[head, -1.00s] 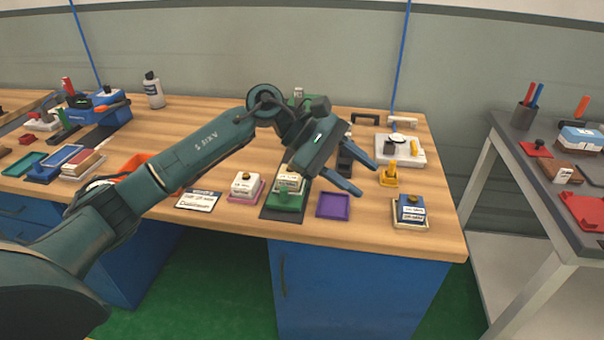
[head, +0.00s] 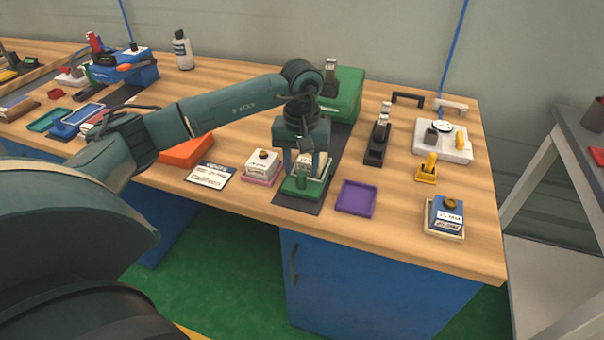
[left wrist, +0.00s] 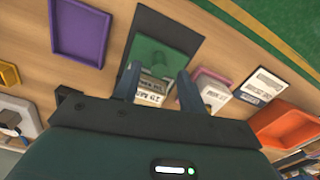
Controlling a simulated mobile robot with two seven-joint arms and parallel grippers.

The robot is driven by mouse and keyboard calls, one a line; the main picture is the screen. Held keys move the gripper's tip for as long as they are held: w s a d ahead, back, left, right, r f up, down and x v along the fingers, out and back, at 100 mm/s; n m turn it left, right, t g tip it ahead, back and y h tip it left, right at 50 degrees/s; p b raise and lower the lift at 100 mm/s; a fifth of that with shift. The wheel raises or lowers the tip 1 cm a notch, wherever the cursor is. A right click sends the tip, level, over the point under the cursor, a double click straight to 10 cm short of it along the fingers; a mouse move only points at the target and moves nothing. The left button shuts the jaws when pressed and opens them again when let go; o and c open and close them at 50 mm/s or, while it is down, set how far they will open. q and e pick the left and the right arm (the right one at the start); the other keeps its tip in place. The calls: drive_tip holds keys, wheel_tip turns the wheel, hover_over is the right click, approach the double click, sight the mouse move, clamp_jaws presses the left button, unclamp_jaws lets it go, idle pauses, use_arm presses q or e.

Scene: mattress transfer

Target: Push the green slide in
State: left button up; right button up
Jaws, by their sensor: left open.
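The green slide (head: 297,189) is a small green tray on a dark strip near the table's front edge. A white labelled block (left wrist: 152,87) sits on it. Behind, on the same strip, stands a green housing (head: 348,97). My left gripper (head: 304,168) points down over the slide, open, with one finger on each side of the block. In the left wrist view my gripper (left wrist: 157,84) shows its fingers apart, and the green slide (left wrist: 165,58) lies ahead of them. I cannot tell whether the fingers touch anything. My right gripper is not in view.
A pink tray with a white block (head: 262,167) stands close left of the slide. An empty purple tray (head: 356,198) is close on the right. A black stand (head: 378,142) is farther right. My left arm crosses the table from the left.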

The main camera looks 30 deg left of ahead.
sight(302, 173)
use_arm(q)
drive_tip(key=shift+f, duration=1.8)
drive_tip(key=shift+c, duration=0.5)
clamp_jaws()
